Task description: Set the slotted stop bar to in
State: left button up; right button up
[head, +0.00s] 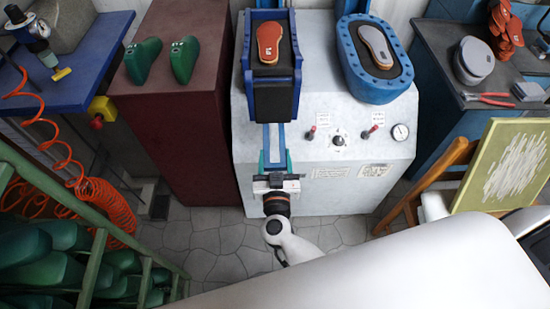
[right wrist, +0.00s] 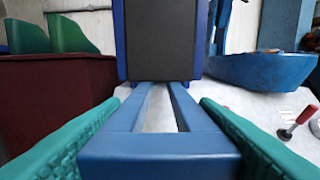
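The slotted stop bar (head: 275,138) is blue and sticks out toward me from the front of the left press bay of the white machine. In the right wrist view the bar (right wrist: 158,155) shows a long slot between two rails and a closed near end. The rails run up to the dark front of the bay. My right gripper (head: 275,160) has teal fingers, one on each side of the bar near its outer end. In the right wrist view they lie close along both sides, seemingly touching. My left gripper is not in view.
The white machine (head: 325,185) carries red-handled levers (head: 372,130), a black knob (head: 339,140) and a gauge (head: 400,132). A sole lies in each blue bay. A maroon cabinet (head: 185,100) stands left, an easel-like board (head: 505,165) right, a green rack front left.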

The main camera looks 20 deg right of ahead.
jog(key=c, duration=0.7)
jog(key=p+x, duration=0.1)
jog(key=x, duration=0.8)
jog(key=shift+w+p, duration=0.2)
jog(key=shift+p, duration=0.2)
jog(key=shift+c, duration=0.3)
jog(key=o, duration=1.1)
jog(key=shift+r, duration=0.1)
jog(key=shift+c, duration=0.2)
jog(key=o, duration=0.3)
jog(key=shift+w, duration=0.1)
jog(key=shift+o, duration=0.2)
jog(key=v, duration=1.2)
